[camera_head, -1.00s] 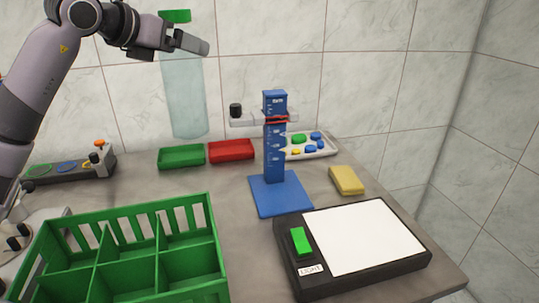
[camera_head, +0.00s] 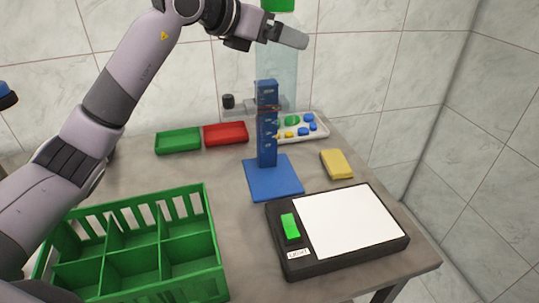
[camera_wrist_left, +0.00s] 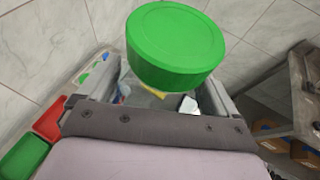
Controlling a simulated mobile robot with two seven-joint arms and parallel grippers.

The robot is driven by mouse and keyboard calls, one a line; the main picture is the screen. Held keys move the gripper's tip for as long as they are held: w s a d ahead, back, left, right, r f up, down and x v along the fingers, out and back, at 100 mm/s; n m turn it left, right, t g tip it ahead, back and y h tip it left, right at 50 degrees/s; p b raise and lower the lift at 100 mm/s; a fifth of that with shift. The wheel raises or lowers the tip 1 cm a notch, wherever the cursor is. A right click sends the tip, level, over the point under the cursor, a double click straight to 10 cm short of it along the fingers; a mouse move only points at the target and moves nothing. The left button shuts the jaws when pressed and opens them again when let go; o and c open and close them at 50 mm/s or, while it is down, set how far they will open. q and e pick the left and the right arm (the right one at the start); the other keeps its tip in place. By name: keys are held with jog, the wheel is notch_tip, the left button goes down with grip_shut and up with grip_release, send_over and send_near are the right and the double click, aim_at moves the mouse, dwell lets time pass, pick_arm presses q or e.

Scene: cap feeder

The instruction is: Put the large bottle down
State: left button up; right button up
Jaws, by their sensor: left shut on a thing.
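The large bottle is a tall clear cylinder (camera_head: 282,62) with a green cap (camera_head: 277,4) at the top edge of the head view. My left gripper (camera_head: 288,36) is shut on it just below the cap and holds it upright. In the head view the bottle overlaps the upper part of the blue stand (camera_head: 268,130); its lower end is hidden or hard to make out. In the left wrist view, the green cap (camera_wrist_left: 175,45) sits between the fingers of my left gripper (camera_wrist_left: 158,92). My right gripper is not in view.
A green crate (camera_head: 158,231) with compartments stands front left. A light box (camera_head: 345,222) with a green switch lies front right. Green (camera_head: 178,140) and red (camera_head: 226,133) trays, a white tray of coloured pieces (camera_head: 318,133) and a yellow block (camera_head: 336,163) surround the stand. The table's left middle looks clear.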

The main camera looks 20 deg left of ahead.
pick_arm(q)
jog(key=f, duration=1.9)
jog(key=shift+d+p, duration=0.3)
jog(key=shift+p, duration=0.05)
jog(key=shift+f, duration=0.2)
jog(key=shift+f, duration=0.15)
jog(key=o, duration=1.7)
jog(key=shift+f, duration=0.2)
jog(key=shift+s, duration=0.1)
jog(key=shift+r, duration=0.15)
